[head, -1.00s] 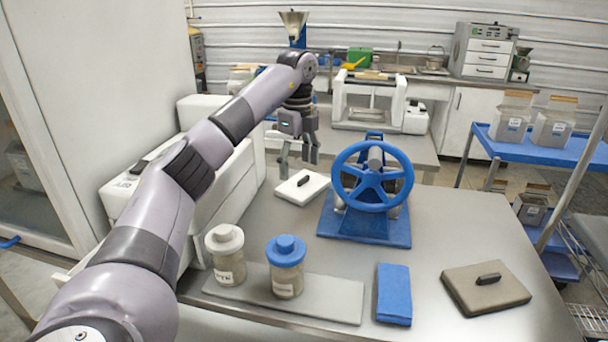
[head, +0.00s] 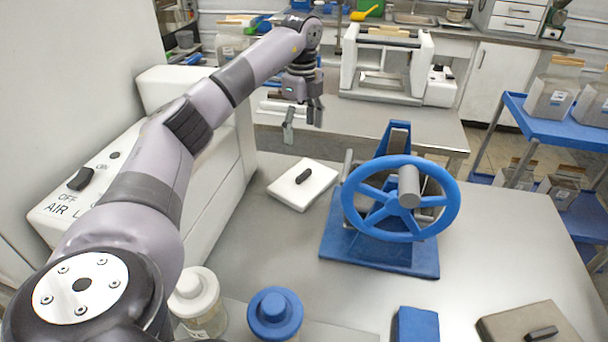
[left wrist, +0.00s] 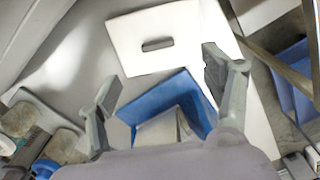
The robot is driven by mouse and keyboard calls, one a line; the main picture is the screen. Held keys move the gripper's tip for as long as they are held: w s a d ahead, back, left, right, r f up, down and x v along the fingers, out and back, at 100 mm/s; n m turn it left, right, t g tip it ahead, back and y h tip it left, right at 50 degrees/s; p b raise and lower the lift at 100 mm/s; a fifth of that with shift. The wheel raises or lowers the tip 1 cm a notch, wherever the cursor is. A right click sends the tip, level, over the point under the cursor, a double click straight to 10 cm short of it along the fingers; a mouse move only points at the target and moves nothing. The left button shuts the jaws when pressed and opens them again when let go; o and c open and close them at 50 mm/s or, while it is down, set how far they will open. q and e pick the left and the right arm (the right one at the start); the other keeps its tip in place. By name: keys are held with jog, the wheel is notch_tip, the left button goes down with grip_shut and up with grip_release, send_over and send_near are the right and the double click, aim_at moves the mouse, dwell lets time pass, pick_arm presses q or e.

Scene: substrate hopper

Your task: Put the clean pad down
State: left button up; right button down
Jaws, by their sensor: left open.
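The clean pad is a white square plate with a black handle (head: 289,193). It lies flat on the steel table, left of the blue handwheel device (head: 385,250). It also shows in the left wrist view (left wrist: 185,58), beyond the fingertips. My left gripper (head: 303,124) is open and empty, above and apart from the pad. Its two spread fingers show in the left wrist view (left wrist: 160,78). A grey-brown pad with a black handle (head: 505,325) lies at the front right, cut by the picture edge. My right gripper is out of view.
A white-lidded jar (head: 199,290) and a blue-lidded jar (head: 274,305) stand at the front. A white machine (head: 145,135) stands on the left. The steel table (head: 490,235) is clear right of the wheel.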

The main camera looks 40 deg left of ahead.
pick_arm(q)
send_over(304, 173)
jog(key=a, duration=0.1)
jog(key=f, duration=0.6)
jog(key=shift+w+a+f+p, duration=0.1)
jog(key=shift+w+f+p, duration=0.15)
jog(key=shift+w+p, duration=0.05)
jog(key=shift+f, duration=0.5)
jog(key=shift+s+d+f, duration=0.1)
jog(key=shift+d+f, duration=0.1)
jog(key=shift+f, duration=0.1)
jog(key=f, duration=0.1)
jog(key=f+p, duration=0.1)
jog(key=f, duration=0.1)
jog(key=shift+s+d+f, duration=0.25)
jog(key=shift+d+f, duration=0.05)
jog(key=shift+d, duration=0.05)
jog(key=shift+f, duration=0.4)
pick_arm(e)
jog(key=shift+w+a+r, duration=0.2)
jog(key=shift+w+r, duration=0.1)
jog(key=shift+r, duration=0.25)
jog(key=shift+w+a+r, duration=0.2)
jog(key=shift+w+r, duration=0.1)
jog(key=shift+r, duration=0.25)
